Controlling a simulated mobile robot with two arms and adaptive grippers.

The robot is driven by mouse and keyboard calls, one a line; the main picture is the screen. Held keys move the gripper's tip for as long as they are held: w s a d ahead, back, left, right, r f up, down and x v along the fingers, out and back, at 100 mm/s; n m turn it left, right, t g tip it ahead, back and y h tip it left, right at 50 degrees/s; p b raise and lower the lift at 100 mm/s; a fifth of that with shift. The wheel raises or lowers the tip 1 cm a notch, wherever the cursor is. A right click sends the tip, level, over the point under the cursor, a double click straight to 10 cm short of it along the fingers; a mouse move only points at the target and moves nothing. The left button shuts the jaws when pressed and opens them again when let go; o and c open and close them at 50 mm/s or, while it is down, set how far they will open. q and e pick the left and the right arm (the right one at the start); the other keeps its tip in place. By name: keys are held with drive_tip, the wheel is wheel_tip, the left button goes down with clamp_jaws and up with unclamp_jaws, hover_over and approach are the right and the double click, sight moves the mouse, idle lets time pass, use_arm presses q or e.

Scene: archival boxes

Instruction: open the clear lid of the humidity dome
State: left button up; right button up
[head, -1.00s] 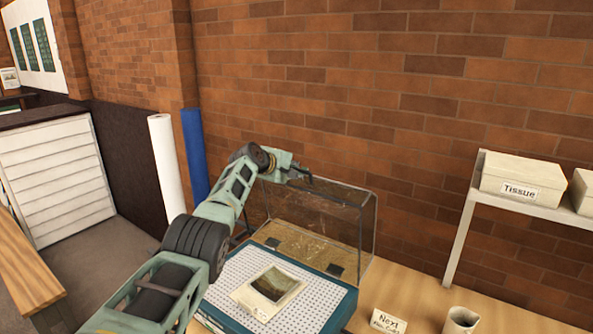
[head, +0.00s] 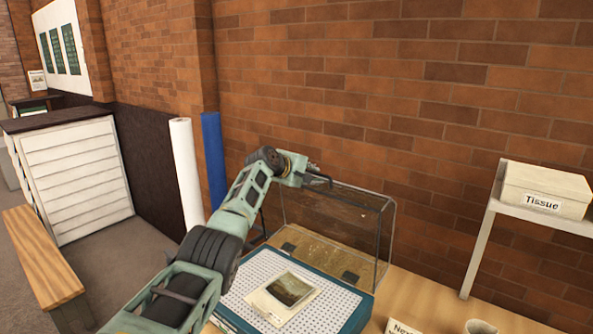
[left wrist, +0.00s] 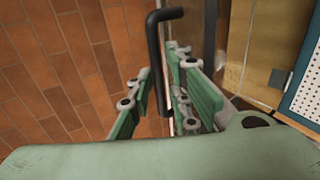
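The humidity dome's clear lid (head: 345,222) stands raised, about upright, along the back of its blue-green base (head: 358,318). A perforated white panel (head: 245,277) tops the base, with a dark picture on a cream mount (head: 284,292) lying on it. My left gripper (head: 314,178) is at the top edge of the lid, at a black bar handle (head: 328,182). In the left wrist view the handle (left wrist: 153,50) runs down between the two green fingers (left wrist: 160,95), which look closed on it. The exact contact is partly hidden. My right gripper is out of view.
A brick wall (head: 420,120) rises close behind the lid. White (head: 186,175) and blue (head: 213,160) rolls stand at the left. A shelf (head: 483,240) with a Tissue box (head: 545,190) is at the right. A card (head: 402,328) and a cup (head: 481,327) stand on the table.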

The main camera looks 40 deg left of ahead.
use_arm(q)
drive_tip(key=v, duration=1.1)
drive_tip(key=shift+s+r, duration=0.15)
drive_tip(key=shift+r, duration=0.1)
